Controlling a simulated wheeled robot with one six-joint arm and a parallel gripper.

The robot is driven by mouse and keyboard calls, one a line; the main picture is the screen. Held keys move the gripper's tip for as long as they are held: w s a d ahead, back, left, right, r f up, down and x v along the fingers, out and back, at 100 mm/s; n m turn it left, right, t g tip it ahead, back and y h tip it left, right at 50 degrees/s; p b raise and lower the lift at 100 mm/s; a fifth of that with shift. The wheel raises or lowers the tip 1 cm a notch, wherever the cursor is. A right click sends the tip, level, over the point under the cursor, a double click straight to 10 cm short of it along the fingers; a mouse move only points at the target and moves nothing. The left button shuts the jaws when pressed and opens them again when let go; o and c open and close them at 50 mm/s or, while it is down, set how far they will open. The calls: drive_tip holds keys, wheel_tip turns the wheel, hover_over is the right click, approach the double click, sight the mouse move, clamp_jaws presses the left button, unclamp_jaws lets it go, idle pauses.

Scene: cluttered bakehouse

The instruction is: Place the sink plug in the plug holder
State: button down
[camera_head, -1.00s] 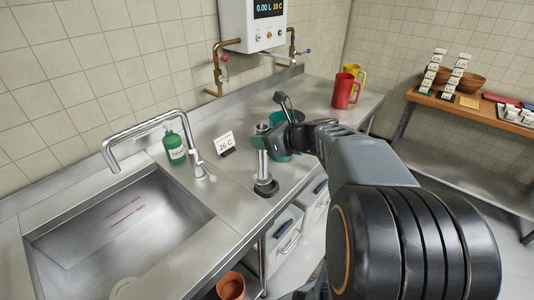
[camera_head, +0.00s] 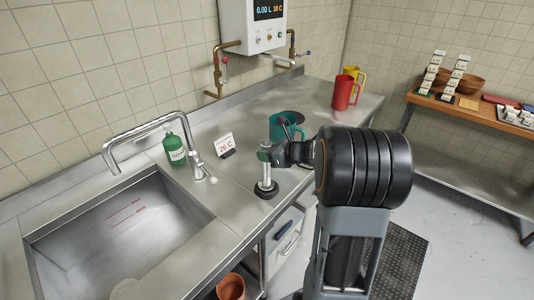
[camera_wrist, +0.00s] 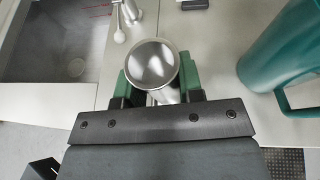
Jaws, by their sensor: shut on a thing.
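The sink plug appears to be the upright shiny metal tube (camera_head: 266,173), standing at the counter's front edge right of the sink. A black round base (camera_head: 265,190) surrounds its foot; I cannot tell whether this is the plug's own rubber end or the plug holder. My gripper (camera_head: 265,154) is shut on the tube near its top. In the wrist view, the tube's round top (camera_wrist: 153,64) sits between the green fingers of my gripper (camera_wrist: 155,88). The tube's lower end is hidden there. No other plug holder is clearly identifiable.
A teal jug (camera_head: 277,129) stands close behind my gripper. The sink (camera_head: 110,240) with its tap (camera_head: 140,131), a soap bottle (camera_head: 174,149) and a temperature card (camera_head: 224,143) are left. Red (camera_head: 343,92) and yellow jugs (camera_head: 353,72) stand at the back right.

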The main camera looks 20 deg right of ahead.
drive_tip(key=shift+f, duration=0.1)
drive_tip(key=shift+f, duration=0.15)
drive_tip(key=c, duration=0.8)
unclamp_jaws()
drive_tip(key=shift+o, duration=0.2)
